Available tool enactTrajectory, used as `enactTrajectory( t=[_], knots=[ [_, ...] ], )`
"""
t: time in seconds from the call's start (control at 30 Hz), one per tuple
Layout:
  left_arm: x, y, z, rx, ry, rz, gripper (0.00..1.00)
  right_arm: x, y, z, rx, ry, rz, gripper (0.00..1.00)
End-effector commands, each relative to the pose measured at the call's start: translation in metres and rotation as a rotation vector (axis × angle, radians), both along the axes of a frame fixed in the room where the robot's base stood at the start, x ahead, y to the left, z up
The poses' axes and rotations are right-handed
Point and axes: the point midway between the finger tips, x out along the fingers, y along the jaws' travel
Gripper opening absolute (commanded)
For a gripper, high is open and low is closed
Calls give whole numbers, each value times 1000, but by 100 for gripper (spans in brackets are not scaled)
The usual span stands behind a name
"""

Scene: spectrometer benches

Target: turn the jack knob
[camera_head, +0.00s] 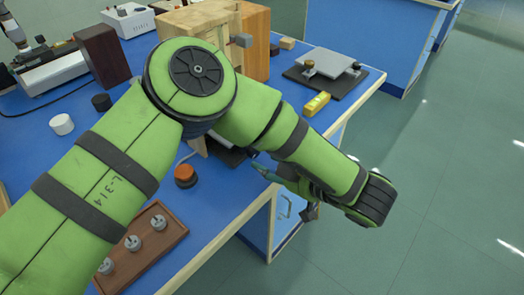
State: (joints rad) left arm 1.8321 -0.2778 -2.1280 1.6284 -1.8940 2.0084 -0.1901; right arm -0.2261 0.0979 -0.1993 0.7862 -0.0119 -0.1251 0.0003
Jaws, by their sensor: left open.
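My left arm comes in from the left and crosses the bench. Its gripper (284,188) is open at the bench's front edge, with no object visible between its fingers. A dark, flat device (228,154) shows partly behind my forearm; I cannot tell whether it is the jack, and no knob shows on it. Farther back right, a grey plate (332,61) sits on a dark base with small brass-coloured knobs (308,66) at its sides. The gripper is well apart from that plate. My right gripper is not in view.
An orange-topped button (185,173) and a wooden tray (172,240) with several metal pieces are near the front. A yellow block (317,104) lies near the right edge. A wooden box (255,45) stands behind my arm. Open floor (440,190) lies right.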

Motion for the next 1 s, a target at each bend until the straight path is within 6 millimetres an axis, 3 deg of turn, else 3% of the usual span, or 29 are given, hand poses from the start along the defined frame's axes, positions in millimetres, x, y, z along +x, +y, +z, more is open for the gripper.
enactTrajectory(
  t=[0.2,0.57,0.67,0.7,1.0],
  knots=[
    [17,19,-11,-2,6,3,44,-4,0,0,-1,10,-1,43],
    [21,24,-13,-2,3,1,44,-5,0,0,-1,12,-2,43],
    [21,23,-13,-2,3,1,8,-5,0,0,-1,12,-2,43],
    [21,23,-14,-2,4,1,4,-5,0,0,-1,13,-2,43],
    [20,24,-15,-9,-3,1,4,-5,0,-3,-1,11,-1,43]
  ],
)
